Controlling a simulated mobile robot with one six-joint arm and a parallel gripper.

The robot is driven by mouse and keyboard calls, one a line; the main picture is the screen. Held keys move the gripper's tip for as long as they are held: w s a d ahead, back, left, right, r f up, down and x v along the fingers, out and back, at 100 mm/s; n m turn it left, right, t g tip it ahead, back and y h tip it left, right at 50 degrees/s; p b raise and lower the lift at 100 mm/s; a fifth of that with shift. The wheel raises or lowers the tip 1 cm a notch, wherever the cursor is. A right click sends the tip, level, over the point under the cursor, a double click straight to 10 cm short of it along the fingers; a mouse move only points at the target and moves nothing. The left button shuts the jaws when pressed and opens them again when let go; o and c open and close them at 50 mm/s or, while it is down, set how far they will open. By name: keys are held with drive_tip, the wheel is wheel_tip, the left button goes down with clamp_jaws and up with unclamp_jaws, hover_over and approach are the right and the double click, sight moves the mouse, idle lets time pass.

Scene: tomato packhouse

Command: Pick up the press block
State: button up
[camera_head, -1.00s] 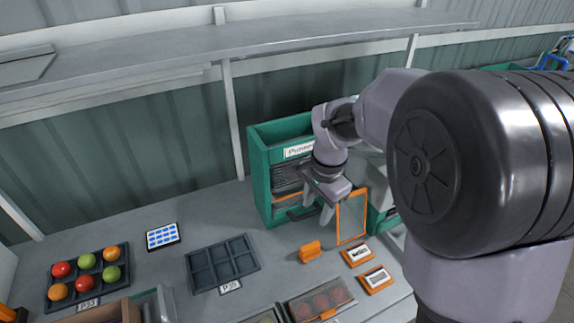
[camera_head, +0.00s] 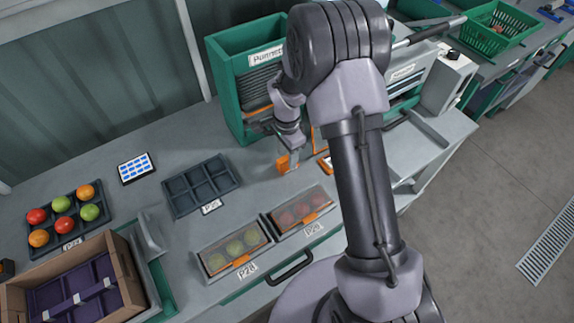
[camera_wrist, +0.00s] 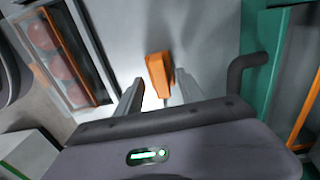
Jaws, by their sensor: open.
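The press block is a small orange block (camera_head: 283,164) on the grey bench, right of the empty dark tray. In the wrist view the block (camera_wrist: 158,70) lies in line with the gap between my fingers, its near end between the fingertips. My gripper (camera_wrist: 159,82) is open, with one finger on each side of the block and a gap still showing. In the head view my gripper (camera_head: 286,152) points down at the block, and my arm partly covers that spot. I cannot tell whether a finger touches it.
A green punnet cabinet (camera_head: 228,75) stands close behind, its dark handle (camera_wrist: 248,66) near my gripper. Two lidded punnets (camera_head: 235,245) lie in front. An empty dark tray (camera_head: 176,204), a blue-and-white panel (camera_head: 135,168) and a fruit tray (camera_head: 75,232) are left.

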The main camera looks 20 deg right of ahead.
sight(287, 158)
wheel_tip(287, 158, down, 2)
drive_tip(key=shift+f, duration=0.25)
drive_tip(key=shift+r, duration=0.15)
drive_tip(key=shift+c, duration=0.8)
clamp_jaws()
wheel_tip(287, 158, up, 10)
drive_tip(key=p, duration=0.2)
drive_tip(key=shift+p, duration=0.4)
drive_tip(key=c, duration=0.8)
unclamp_jaws()
drive_tip(key=shift+a, duration=0.1)
clamp_jaws()
